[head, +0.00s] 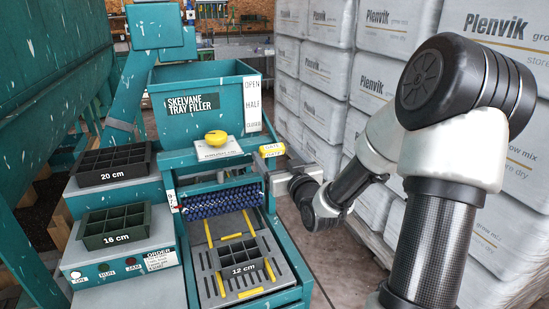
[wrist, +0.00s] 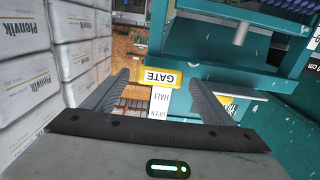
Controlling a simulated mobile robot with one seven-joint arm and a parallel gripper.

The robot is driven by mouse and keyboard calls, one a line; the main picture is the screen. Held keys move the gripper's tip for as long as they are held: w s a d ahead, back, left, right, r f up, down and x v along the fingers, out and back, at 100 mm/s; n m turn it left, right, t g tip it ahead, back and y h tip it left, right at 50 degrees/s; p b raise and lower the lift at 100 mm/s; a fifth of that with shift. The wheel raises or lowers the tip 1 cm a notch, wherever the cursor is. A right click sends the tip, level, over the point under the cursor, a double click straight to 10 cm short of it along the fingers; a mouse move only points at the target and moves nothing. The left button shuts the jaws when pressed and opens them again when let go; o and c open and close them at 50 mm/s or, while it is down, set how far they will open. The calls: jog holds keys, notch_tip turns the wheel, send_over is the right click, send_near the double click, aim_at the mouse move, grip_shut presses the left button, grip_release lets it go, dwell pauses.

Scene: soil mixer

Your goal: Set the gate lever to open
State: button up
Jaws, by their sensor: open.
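The yellow gate lever (head: 271,150) sits at the right side of the teal tray filler (head: 175,124), below the lower end of a white scale (head: 253,104) reading OPEN at top, HALF, then a lowest mark. In the wrist view, the yellow block marked GATE (wrist: 163,77) appears upside down, with HALF and OPEN on the scale (wrist: 159,104) nearer me. My gripper (wrist: 161,82) is open, its two fingers on either side of the block with gaps visible. In the head view, my gripper (head: 270,177) is just below the lever, its fingertips partly hidden.
A yellow knob (head: 215,138) stands left of the lever. A blue brush roller (head: 222,200) lies below it, above a 12 cm tray (head: 244,260). Stacked white sacks (head: 325,70) line the right.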

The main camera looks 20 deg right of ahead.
jog(key=shift+w, duration=0.85)
jog(key=shift+c, duration=0.4)
jog(key=c, duration=1.4)
jog(key=shift+w+r+g+p, duration=0.15)
jog(key=shift+r+g+p, duration=0.75)
jog(key=shift+r+p, duration=2.6)
jog(key=shift+w+r+g+p, duration=0.1)
jog(key=shift+r+g+p, duration=0.8)
jog(key=shift+r+p, duration=2.55)
jog(key=shift+w+r+g+p, duration=0.15)
jog(key=shift+r+g+p, duration=0.75)
jog(key=shift+r+p, duration=2.6)
jog(key=shift+c, duration=0.2)
notch_tip(320, 180, down, 2)
jog(key=p, duration=0.2)
jog(key=shift+f+p, duration=0.25)
jog(key=shift+p, duration=0.05)
jog(key=o, duration=1.5)
jog(key=shift+f, duration=0.2)
